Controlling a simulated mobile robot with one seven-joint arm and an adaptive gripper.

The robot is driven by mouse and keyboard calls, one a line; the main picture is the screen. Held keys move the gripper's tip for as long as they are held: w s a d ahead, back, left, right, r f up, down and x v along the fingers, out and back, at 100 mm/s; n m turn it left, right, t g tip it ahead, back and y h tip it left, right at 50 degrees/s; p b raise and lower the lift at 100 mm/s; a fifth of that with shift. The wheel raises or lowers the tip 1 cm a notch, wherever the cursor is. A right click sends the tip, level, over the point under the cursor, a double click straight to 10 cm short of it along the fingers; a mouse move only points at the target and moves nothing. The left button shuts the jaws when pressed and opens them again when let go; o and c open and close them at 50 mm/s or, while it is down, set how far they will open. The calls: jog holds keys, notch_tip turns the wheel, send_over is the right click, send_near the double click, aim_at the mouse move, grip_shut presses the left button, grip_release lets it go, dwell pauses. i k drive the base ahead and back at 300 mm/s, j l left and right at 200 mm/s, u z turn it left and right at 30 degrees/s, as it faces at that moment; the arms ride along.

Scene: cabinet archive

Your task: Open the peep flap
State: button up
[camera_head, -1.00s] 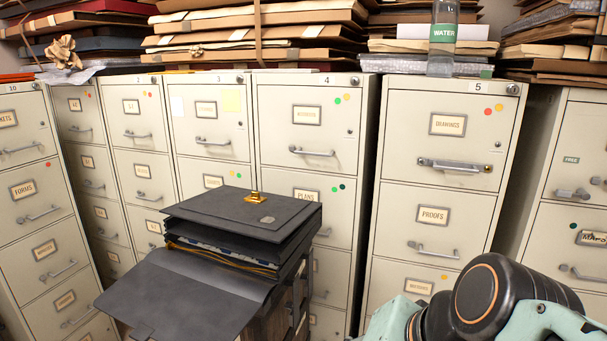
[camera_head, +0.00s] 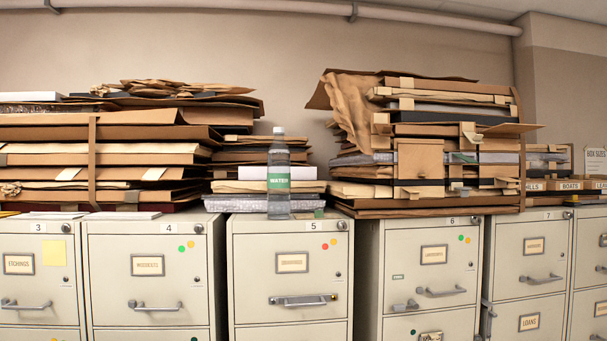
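A small square brown cardboard panel (camera_head: 418,159) is on the front of the large stack of wrapped folders (camera_head: 350,190) on top of the cabinets. It looks like a flap and appears to lie flat against the stack, with a dark band along its lower edge. I cannot tell for sure that it is the peep flap. Another cardboard piece (camera_head: 508,130) juts out at the stack's upper right. My gripper is not in view.
A water bottle (camera_head: 279,175) stands left of the stack on cabinet 5 (camera_head: 290,255). More folder piles (camera_head: 140,147) fill the cabinet tops to the left. Labelled boxes (camera_head: 563,185) stand at the right. A pipe (camera_head: 290,8) runs along the wall above.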

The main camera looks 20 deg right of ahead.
aim_at(416, 161)
jog(key=z, duration=1.1)
